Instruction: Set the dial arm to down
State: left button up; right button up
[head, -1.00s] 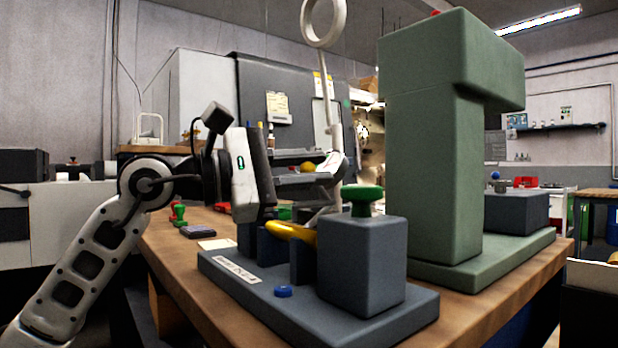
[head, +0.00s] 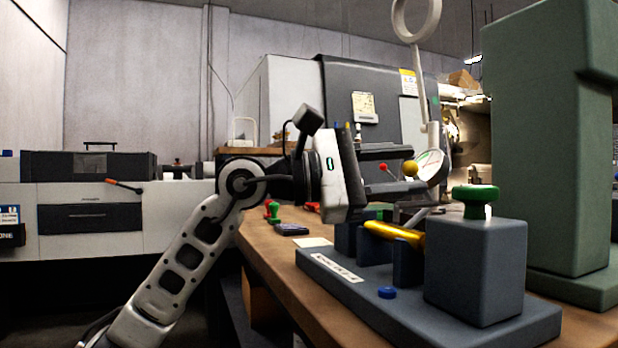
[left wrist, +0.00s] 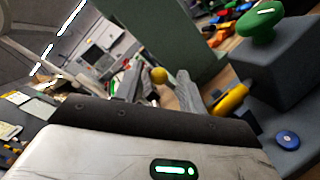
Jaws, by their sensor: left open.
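A pale arm (head: 421,85) with a ring at its top stands upright behind the grey fixture. At its lower end is a round white dial face (head: 430,166), partly behind my gripper. A yellow ball knob (head: 410,168) sits just left of the dial. My left gripper (head: 408,170) is open, one finger above and one below the ball in the head view. In the left wrist view the yellow ball (left wrist: 159,75) shows between the two fingertips (left wrist: 158,86). I cannot tell whether a finger touches it. My right gripper is not in view.
The grey fixture (head: 345,290) close below my gripper carries a yellow bar (head: 394,234), a blue button (head: 387,292) and a block with a green knob (head: 476,195). A tall green column (head: 545,150) stands at the right. A small red ball (head: 383,167) shows near the fingers.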

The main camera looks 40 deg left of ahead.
pick_arm(q)
jog(key=b+v, duration=0.4)
jog(key=v, duration=1)
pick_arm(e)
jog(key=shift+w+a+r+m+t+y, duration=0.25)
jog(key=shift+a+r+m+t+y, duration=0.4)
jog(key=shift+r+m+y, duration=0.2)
pick_arm(q)
jog(key=shift+a+f, duration=0.1)
jog(key=shift+f, duration=0.05)
